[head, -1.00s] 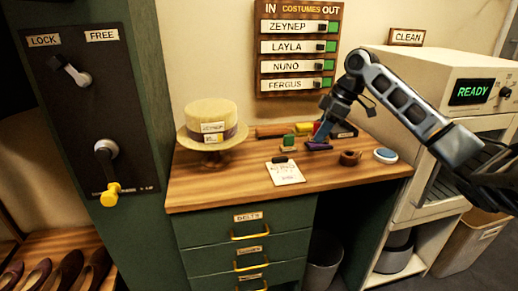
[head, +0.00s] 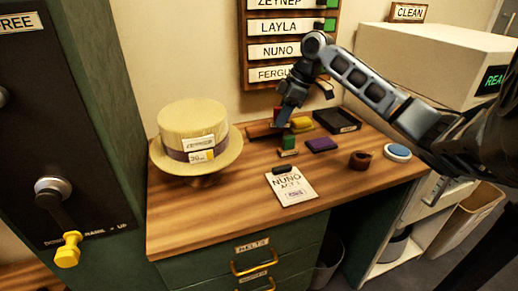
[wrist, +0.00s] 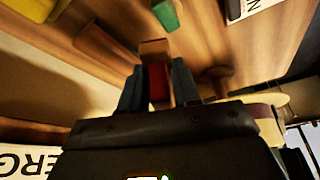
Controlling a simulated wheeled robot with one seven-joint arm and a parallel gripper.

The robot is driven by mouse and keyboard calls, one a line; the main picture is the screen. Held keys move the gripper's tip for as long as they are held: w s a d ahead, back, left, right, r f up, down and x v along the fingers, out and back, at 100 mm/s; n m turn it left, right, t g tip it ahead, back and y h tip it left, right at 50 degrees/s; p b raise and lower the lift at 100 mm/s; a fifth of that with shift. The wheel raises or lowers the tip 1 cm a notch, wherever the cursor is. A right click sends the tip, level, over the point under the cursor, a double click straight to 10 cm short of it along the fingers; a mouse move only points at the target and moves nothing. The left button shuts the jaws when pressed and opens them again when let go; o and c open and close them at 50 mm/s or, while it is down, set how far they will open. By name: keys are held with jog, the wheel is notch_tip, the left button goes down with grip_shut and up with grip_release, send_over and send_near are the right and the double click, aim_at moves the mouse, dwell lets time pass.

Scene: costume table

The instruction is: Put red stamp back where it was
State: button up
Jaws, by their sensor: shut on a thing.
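The red stamp (wrist: 156,82) is between my gripper's two fingers (wrist: 158,90) in the wrist view, with a light brown wooden part at its far end. In the head view my gripper (head: 282,117) is at the back of the desk, and a small red part of the stamp (head: 277,112) shows beside it. My gripper is shut on the stamp, by the long brown wooden block (head: 260,131) and left of the yellow stamp (head: 301,124). I cannot tell whether the red stamp touches anything below.
A green stamp (head: 288,143) and a purple pad (head: 321,145) lie in front. A black tray (head: 338,121) is behind right. The straw hat (head: 195,135) stands left, and a note card (head: 290,187) lies at the front. The desk's front left is clear.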

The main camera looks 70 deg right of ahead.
jog(key=w+a+f, duration=0.1)
jog(key=a, duration=0.1)
jog(key=w+a+f, duration=0.1)
jog(key=a+f, duration=0.1)
jog(key=w+a+f+p, duration=0.1)
jog(key=w+a, duration=0.1)
jog(key=shift+a+f, duration=0.25)
jog(key=shift+s+f+p, duration=0.1)
jog(key=shift+f+p, duration=0.2)
jog(key=shift+f, duration=1.75)
jog(key=o, duration=0.9)
jog(key=shift+f, duration=0.1)
jog(key=shift+c, duration=0.2)
jog(key=b+v, duration=0.1)
jog(key=v, duration=1.1)
